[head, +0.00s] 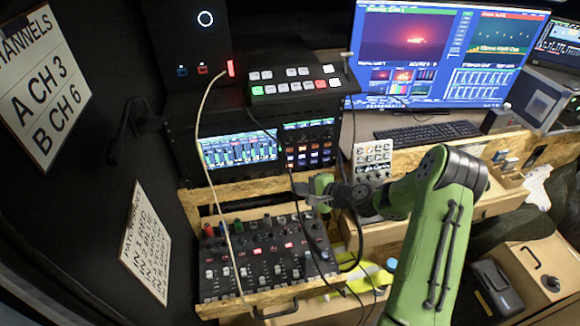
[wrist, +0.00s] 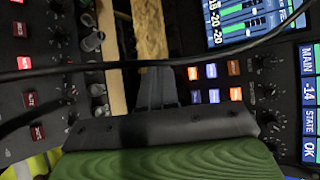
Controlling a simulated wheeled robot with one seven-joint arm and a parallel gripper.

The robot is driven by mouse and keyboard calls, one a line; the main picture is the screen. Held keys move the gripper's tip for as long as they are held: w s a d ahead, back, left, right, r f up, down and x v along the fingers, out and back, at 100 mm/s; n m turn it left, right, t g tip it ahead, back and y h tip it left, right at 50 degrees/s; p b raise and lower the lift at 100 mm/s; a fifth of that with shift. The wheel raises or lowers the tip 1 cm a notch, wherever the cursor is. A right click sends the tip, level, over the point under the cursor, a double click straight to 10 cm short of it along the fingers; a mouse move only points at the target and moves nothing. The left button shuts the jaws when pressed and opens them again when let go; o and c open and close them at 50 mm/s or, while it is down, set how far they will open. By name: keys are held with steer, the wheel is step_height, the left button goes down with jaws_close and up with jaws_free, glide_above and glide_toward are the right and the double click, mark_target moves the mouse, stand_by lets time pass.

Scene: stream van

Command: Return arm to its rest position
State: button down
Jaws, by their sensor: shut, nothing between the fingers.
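My gripper (head: 305,189) is at the end of my green arm in the middle of the head view, in front of the rack unit and above the back right part of the audio mixer (head: 262,262). Its fingers are shut and empty. In the wrist view the closed fingers of my gripper (wrist: 158,88) lie together, with the wooden shelf edge (wrist: 149,30) beyond them. A black cable (wrist: 200,60) crosses the wrist view in front of the fingers. I cannot tell whether it touches them.
A cream cable (head: 206,150) hangs from the upper panel over the mixer. A switcher (head: 292,84) sits on the rack, and a monitor (head: 430,50) and keyboard (head: 428,132) stand at the back right. Signs hang on the left wall. A wooden drawer front (head: 285,302) is below the mixer.

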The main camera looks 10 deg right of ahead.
steer(key=s+a+r+n+g+h, duration=0.2)
steer(key=s+r+n+h, duration=0.1)
steer(key=s+r+n, duration=0.3)
steer(key=s+a+r+n+g+h, duration=0.25)
steer(key=s+r+n, duration=0.25)
steer(key=s+r, duration=0.35)
steer(key=s+d+r+n+h, duration=0.1)
steer(key=s+d+r, duration=0.1)
steer(key=s, duration=0.7)
steer(key=s+d+r+n+h, duration=0.1)
steer(key=s+d+r+h, duration=0.1)
steer(key=s, duration=0.8)
steer(key=shift+r+n, duration=0.3)
steer(key=shift+r, duration=0.55)
steer(key=shift+s+a, duration=0.1)
